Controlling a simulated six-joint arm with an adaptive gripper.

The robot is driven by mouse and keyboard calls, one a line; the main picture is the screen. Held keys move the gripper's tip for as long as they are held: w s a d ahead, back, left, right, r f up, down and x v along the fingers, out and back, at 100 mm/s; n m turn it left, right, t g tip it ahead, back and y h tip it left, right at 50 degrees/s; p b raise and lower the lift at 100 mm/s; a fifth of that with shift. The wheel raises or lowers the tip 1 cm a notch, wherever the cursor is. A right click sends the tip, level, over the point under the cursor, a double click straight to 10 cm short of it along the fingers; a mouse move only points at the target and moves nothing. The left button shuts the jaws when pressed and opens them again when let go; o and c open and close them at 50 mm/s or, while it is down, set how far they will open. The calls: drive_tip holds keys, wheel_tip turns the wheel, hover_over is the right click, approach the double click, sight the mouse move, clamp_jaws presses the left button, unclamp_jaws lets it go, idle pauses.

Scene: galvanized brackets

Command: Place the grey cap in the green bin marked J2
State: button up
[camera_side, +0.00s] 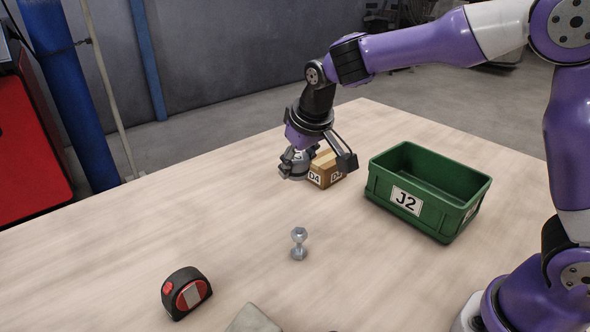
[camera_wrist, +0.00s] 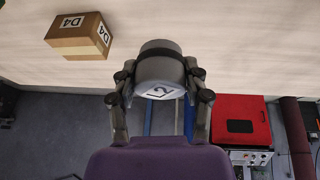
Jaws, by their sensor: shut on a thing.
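The grey cap (camera_wrist: 161,68) is between the fingers of my gripper (camera_wrist: 160,80) in the wrist view. It is a dark-rimmed grey round piece with a white label, only partly readable. My gripper is shut on it. In the side view my gripper (camera_side: 297,165) is low over the far part of the table, left of the green bin. Whether the cap touches the table is unclear. The green bin (camera_side: 377,188) marked J2 stands upright at the right of the table, open at the top, and the part of its inside that shows is empty.
A cardboard box (camera_side: 325,174) marked D4 stands just right of my gripper, between it and the bin; it also shows in the wrist view (camera_wrist: 75,38). A bolt (camera_side: 299,244), a tape measure (camera_side: 186,294) and a partly cut-off grey object (camera_side: 252,320) are nearer the front. The left tabletop is clear.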

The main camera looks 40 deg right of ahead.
drive_tip(key=s+d+m+g+h, duration=0.1)
drive_tip(key=s+d+m, duration=0.2)
drive_tip(key=d, duration=0.5)
drive_tip(key=s+d+m+h, duration=0.1)
drive_tip(key=s+d+m, duration=0.2)
drive_tip(key=d, duration=0.5)
drive_tip(key=m+g, duration=0.1)
drive_tip(key=m, duration=0.4)
approach(439, 195)
drive_tip(key=w+a+r, duration=0.3)
drive_tip(key=w+r, duration=0.1)
drive_tip(key=w, duration=0.1)
drive_tip(key=shift+h, duration=0.4)
drive_tip(key=f, duration=0.6)
drive_tip(key=s+f, duration=0.1)
drive_tip(key=f, duration=0.2)
drive_tip(key=shift+d+f, duration=0.25)
drive_tip(key=shift+f, duration=0.1)
drive_tip(key=shift+f, duration=0.2)
drive_tip(key=o, duration=1.2)
drive_tip(key=shift+o, duration=0.2)
